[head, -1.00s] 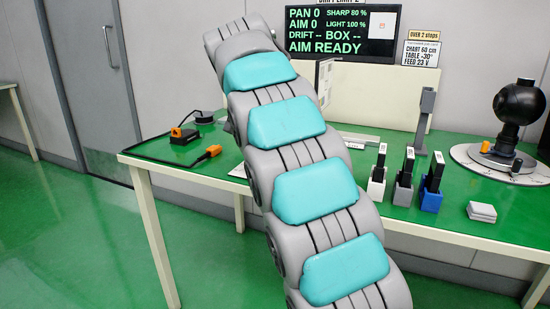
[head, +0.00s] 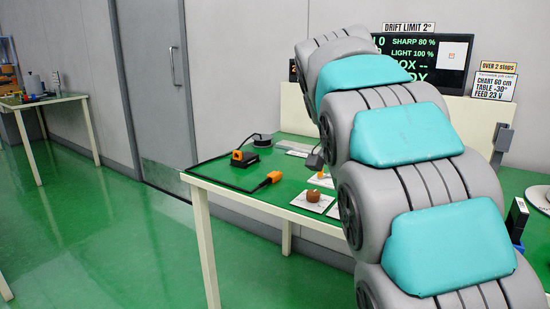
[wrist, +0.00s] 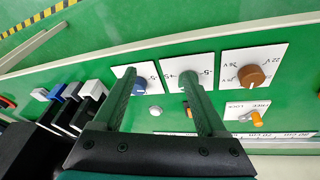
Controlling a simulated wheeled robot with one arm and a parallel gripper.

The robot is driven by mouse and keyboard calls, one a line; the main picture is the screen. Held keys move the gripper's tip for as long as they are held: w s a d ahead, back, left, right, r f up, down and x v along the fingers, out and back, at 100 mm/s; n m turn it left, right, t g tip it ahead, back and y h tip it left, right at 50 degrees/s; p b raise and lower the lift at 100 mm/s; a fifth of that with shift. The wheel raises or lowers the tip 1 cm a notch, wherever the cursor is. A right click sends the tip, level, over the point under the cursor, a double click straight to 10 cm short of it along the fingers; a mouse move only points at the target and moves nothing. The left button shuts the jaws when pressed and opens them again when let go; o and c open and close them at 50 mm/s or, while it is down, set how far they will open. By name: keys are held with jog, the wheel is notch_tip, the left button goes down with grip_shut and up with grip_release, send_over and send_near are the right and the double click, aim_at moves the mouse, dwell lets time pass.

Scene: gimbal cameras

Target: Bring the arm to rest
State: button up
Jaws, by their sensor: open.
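My gripper (wrist: 158,76) shows in the wrist view as two dark green fingers, spread apart with nothing between them. The fingertips overlap white dial cards on a green table; whether they touch the cards cannot be told. A blue knob (wrist: 141,86) is by the left finger, and a brown knob (wrist: 251,75) stands right of the right finger. In the head view my grey arm with teal pads (head: 408,133) rises across the right half. It hides much of the table and screen; the gripper cannot be made out there.
The green table (head: 228,178) holds a black box with an orange knob (head: 243,157), an orange-ended cable (head: 273,179) and the brown knob (head: 314,196). The screen (head: 440,55) is partly covered. Several coloured holders (wrist: 72,90) stand left in the wrist view. Green floor (head: 110,230) is open at left.

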jog(key=s+a+f+n+g+y, duration=0.1)
jog(key=s+f+n, duration=0.2)
jog(key=s+f, duration=0.4)
jog(key=s+a+f+n+g+y, duration=0.1)
jog(key=s+f+n, duration=0.3)
jog(key=s, duration=1.1)
jog(key=s+a+f+n+y, duration=0.1)
jog(key=s+f+n, duration=0.3)
jog(key=s+f, duration=0.7)
jog(key=shift+s+a+g+y, duration=0.15)
jog(key=shift+a+g+y, duration=0.15)
jog(key=shift+a+g, duration=0.15)
dwell(0.4)
